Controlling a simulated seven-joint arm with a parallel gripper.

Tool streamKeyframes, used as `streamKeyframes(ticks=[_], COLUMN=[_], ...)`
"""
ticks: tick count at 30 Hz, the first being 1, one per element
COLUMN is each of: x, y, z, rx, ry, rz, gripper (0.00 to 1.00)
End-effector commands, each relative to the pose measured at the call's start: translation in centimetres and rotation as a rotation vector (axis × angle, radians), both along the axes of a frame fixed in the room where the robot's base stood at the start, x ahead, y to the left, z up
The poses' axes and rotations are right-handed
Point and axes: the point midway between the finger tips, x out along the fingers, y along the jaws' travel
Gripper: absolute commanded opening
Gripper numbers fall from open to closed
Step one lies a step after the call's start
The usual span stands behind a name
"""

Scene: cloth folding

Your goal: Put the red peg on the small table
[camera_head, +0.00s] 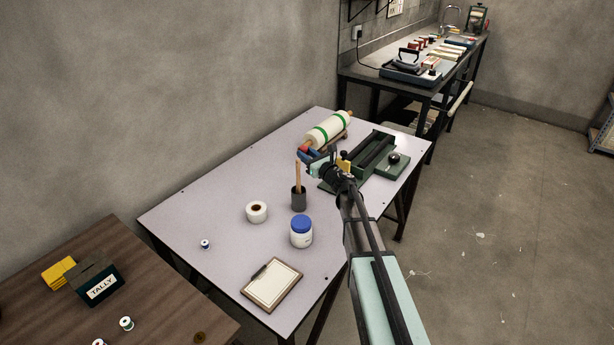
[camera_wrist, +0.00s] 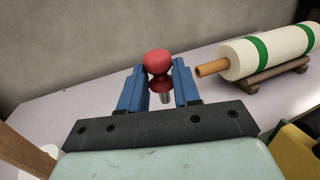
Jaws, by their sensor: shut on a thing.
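A red peg (camera_wrist: 158,62) with a rounded head and a metal shank is between the two blue fingers of my gripper (camera_wrist: 160,88) in the wrist view. My gripper is shut on it. In the head view my gripper (camera_head: 308,154) is over the far part of a pale table (camera_head: 205,215), just beside the white roller; the peg is tiny and partly hidden there. A brown wooden table (camera_head: 170,290) is at the lower left, cut off by the frame. I cannot tell which is the small table.
A white roller with green bands (camera_head: 328,130) lies on a cradle. A dark holder with a stick (camera_head: 298,198), a white roll (camera_head: 256,212), a blue-lidded jar (camera_head: 301,233) and a clipboard (camera_head: 272,285) stand nearer. A TALLY box (camera_head: 100,283) is on the brown table.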

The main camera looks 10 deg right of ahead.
Motion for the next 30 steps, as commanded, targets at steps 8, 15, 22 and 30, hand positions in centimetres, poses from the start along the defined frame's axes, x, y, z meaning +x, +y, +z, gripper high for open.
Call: streamKeyframes(ticks=[8, 15, 22, 30], x=[0.3, 0.3, 0.3, 0.3], y=[0.0, 0.0, 0.0, 0.0], z=[-3.5, -6.2, -7.5, -10.2], rx=[0.004, 0.005, 0.004, 0.004], ry=[-0.006, -0.007, -0.006, -0.007], rz=[-0.008, -0.008, -0.007, -0.007], gripper=[0.00, 0.00, 0.00, 0.00])
